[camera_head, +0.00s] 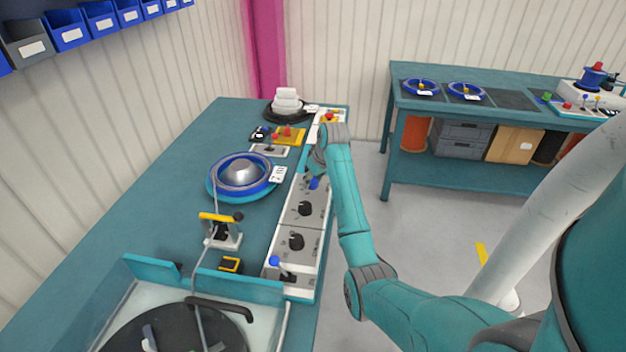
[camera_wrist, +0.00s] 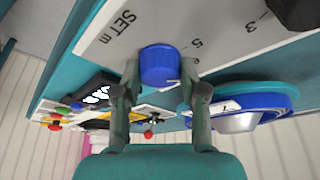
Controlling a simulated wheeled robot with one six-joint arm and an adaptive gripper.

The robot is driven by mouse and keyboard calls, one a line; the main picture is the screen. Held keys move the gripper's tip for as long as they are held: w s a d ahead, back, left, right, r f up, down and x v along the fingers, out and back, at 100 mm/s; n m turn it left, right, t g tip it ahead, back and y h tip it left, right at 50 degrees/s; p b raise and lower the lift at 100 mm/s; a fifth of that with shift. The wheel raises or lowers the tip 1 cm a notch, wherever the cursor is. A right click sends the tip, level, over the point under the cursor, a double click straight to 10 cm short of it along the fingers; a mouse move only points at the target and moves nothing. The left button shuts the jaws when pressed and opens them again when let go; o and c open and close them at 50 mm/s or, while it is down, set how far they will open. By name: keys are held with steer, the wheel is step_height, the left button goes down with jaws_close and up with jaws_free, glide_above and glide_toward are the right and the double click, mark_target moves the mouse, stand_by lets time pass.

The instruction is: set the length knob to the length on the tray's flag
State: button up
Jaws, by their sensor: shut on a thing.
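The blue length knob (camera_wrist: 160,63) stands on a pale panel marked "SET m" with scale figures 5 and 3. It also shows in the head view (camera_head: 314,183), just below my gripper. My gripper (camera_wrist: 161,80) is shut on the knob, one finger on each side. A thin pale mark shows low on the knob's side; its setting is unclear. The blue round tray (camera_head: 213,190) holds a grey domed thing and lies left of the panel. Its white flag (camera_head: 278,174) stands at its right edge and also shows in the wrist view (camera_wrist: 228,107); its text is too small to read surely.
Black knobs (camera_head: 305,208) and a blue-handled lever (camera_head: 275,262) share the panel. A yellow-topped clamp (camera_head: 219,217) stands left of it. Small control boxes (camera_head: 290,136) and a white stack (camera_head: 286,100) lie beyond. A second bench (camera_head: 500,120) stands at the right across open floor.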

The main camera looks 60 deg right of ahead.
steer(key=m+g+h, duration=0.1)
steer(key=m, duration=0.3)
steer(key=shift+a+m, duration=0.15)
steer(key=shift+m, duration=0.15)
steer(key=shift+w+m+g+h, duration=0.1)
steer(key=shift+m+g+h, duration=0.3)
steer(key=shift+m, duration=0.85)
steer(key=shift+m+g+h, duration=0.4)
steer(key=shift+m, duration=0.85)
steer(key=o, duration=1.1)
steer(key=shift+o, duration=0.2)
steer(key=v, duration=1.2)
steer(key=shift+a, duration=0.1)
